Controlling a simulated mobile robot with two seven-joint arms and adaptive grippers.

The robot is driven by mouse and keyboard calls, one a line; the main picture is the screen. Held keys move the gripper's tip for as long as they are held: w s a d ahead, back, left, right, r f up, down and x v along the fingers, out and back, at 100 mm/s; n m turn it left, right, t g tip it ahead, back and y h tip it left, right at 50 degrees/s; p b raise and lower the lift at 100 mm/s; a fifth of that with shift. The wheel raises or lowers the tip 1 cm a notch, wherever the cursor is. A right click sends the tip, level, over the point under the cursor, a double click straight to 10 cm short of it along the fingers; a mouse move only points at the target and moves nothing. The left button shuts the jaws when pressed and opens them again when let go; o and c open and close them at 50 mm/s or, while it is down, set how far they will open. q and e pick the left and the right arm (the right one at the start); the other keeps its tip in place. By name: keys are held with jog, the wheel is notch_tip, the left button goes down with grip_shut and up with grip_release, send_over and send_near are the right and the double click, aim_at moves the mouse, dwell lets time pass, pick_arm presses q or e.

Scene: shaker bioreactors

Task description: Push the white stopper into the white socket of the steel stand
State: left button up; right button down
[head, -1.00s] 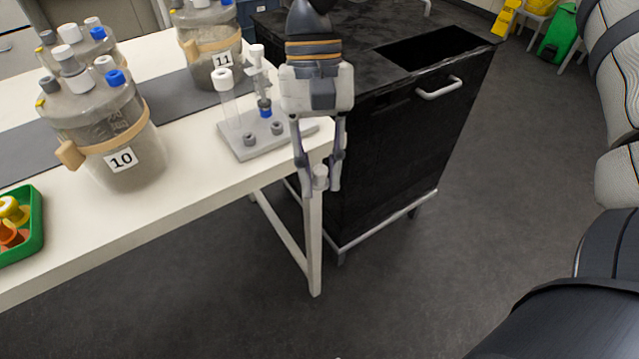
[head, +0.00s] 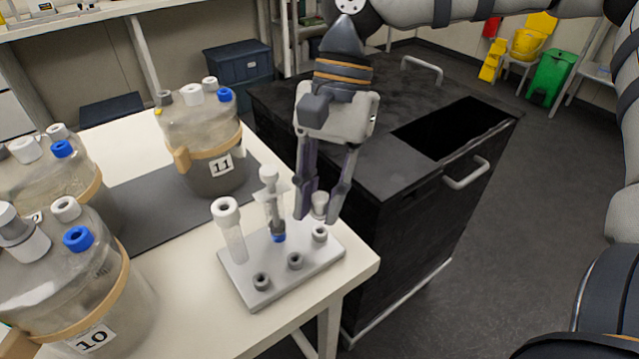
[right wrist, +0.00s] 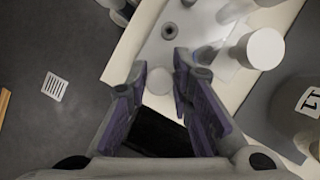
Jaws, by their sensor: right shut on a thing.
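My right gripper (head: 319,205) is shut on a small white stopper (head: 319,199), held low between its fingertips. In the right wrist view the stopper (right wrist: 159,81) shows as a pale disc between the fingers. The steel stand (head: 275,262) is a light grey plate on the table's right corner. Its free sockets look grey: one (head: 320,234) is just below the stopper, others (head: 295,261) (head: 261,281) run along the front. The stopper appears above the nearest socket, apart from it. I cannot pick out a clearly white socket. My left gripper is not in view.
A white-capped tube (head: 229,229) and a syringe-like piece with a blue end (head: 272,198) stand upright on the stand, close to my gripper. Vessels 11 (head: 200,135) and 10 (head: 80,285) are to the left. A black cabinet (head: 415,220) stands at the right.

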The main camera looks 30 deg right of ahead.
aim_at(320, 217)
jog(key=shift+f, duration=0.8)
jog(key=shift+f, duration=1.05)
dwell(1.1)
jog(key=c, duration=1.3)
grip_release()
jog(key=shift+w, duration=0.1)
jog(key=shift+c, duration=0.2)
jog(key=v, duration=1.2)
